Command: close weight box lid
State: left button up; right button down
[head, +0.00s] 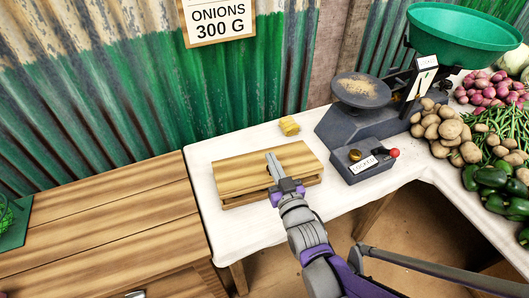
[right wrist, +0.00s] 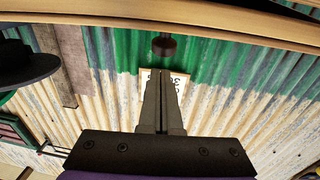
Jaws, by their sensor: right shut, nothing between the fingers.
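The wooden weight box (head: 238,173) sits on the white-covered table. Its flat lid (head: 300,158) lies over it, and a dark line runs below the lid along the front side; I cannot tell whether it is fully seated. My right gripper (head: 272,164) is shut and empty, its fingers over the middle of the lid in the head view. In the right wrist view the shut fingers (right wrist: 162,75) point toward a dark round knob (right wrist: 164,45), with a wooden edge (right wrist: 200,14) above it. I cannot tell whether they touch. My left gripper is not in view.
A yellow block (head: 289,126) lies behind the box. A dark scale (head: 361,120) with a green pan (head: 465,36) stands to the right, beside potatoes (head: 440,130), onions and peppers. A wooden counter (head: 110,235) is at left. White cloth in front of the box is clear.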

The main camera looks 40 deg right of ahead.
jog(key=f+b, duration=0.1)
jog(key=s+f+t, duration=0.1)
jog(key=f+b, duration=0.1)
jog(key=shift+s+a+t+h+b, duration=0.25)
jog(key=shift+a+t+h+b, duration=0.05)
jog(key=shift+b, duration=0.05)
jog(key=shift+s+a+f+b, duration=0.15)
jog(key=shift+s+f+b, duration=0.25)
jog(key=shift+f+b, duration=0.15)
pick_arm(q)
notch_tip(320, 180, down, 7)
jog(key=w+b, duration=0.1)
pick_arm(e)
jog(key=shift+s+a+f, duration=0.1)
jog(key=shift+s+f, duration=0.25)
jog(key=shift+f, duration=0.4)
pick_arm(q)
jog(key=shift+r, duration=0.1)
